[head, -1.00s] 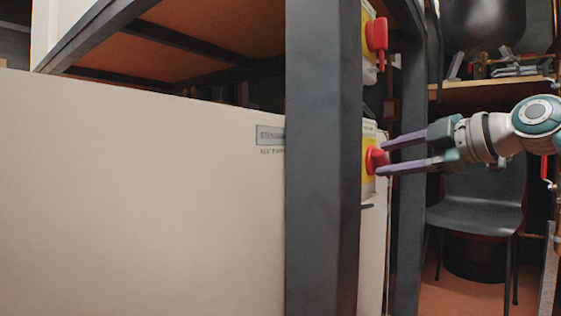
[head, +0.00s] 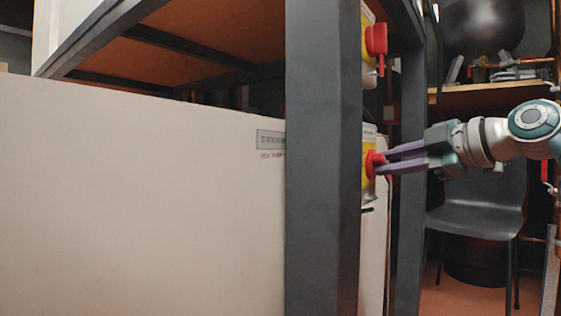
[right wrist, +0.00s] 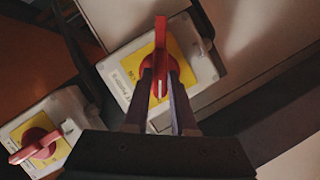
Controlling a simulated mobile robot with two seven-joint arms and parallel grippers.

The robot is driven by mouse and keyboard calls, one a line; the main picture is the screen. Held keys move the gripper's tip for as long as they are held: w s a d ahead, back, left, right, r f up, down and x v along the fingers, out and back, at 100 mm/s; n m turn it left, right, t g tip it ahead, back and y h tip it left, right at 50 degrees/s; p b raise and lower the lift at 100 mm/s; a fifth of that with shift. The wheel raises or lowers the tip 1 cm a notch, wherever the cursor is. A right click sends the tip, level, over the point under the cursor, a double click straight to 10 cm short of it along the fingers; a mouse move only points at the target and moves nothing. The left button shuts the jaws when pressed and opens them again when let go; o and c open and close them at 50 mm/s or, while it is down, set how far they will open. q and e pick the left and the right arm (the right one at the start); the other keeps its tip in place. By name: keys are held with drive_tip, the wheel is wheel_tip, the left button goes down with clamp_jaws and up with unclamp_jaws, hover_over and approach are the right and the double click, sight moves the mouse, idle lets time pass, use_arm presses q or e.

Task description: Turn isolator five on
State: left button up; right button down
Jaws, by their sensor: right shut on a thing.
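A red rotary handle (head: 374,163) on a yellow plate sits on the lower isolator box, on the side of the dark frame post. My right gripper (head: 384,160) is shut on this red handle, its purple fingers reaching in from the right. In the right wrist view the red handle (right wrist: 160,60) stands between the two fingers (right wrist: 160,85), on a white box (right wrist: 203,68) with a yellow label. The label is too small to read as a number. My left gripper is not in view.
Another isolator with a red handle (head: 376,40) is above on the same post; an isolator (right wrist: 40,143) also shows at lower left in the right wrist view. The dark post (head: 322,170) and white panel (head: 140,200) fill the left. A chair (head: 480,210) stands behind my right arm.

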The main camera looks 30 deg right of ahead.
drive_tip(key=shift+r, duration=0.1)
idle(0.3)
drive_tip(key=m+g+y+p, duration=0.1)
drive_tip(key=m, duration=0.1)
drive_tip(key=m+p, duration=0.2)
drive_tip(key=m+g+y+p, duration=0.1)
drive_tip(key=m+p, duration=0.1)
drive_tip(key=shift+w+d+r+g+y, duration=0.2)
drive_tip(key=shift+d+g+y, duration=0.1)
drive_tip(key=shift+d, duration=0.05)
drive_tip(key=shift+d+m+y, duration=0.1)
drive_tip(key=shift+m+y, duration=0.5)
drive_tip(key=shift+m, duration=0.2)
drive_tip(key=shift+f+g+b, duration=0.1)
drive_tip(key=shift+g+b, duration=0.2)
drive_tip(key=shift+g, duration=0.1)
drive_tip(key=c, duration=0.8)
unclamp_jaws()
drive_tip(key=shift+o, duration=0.2)
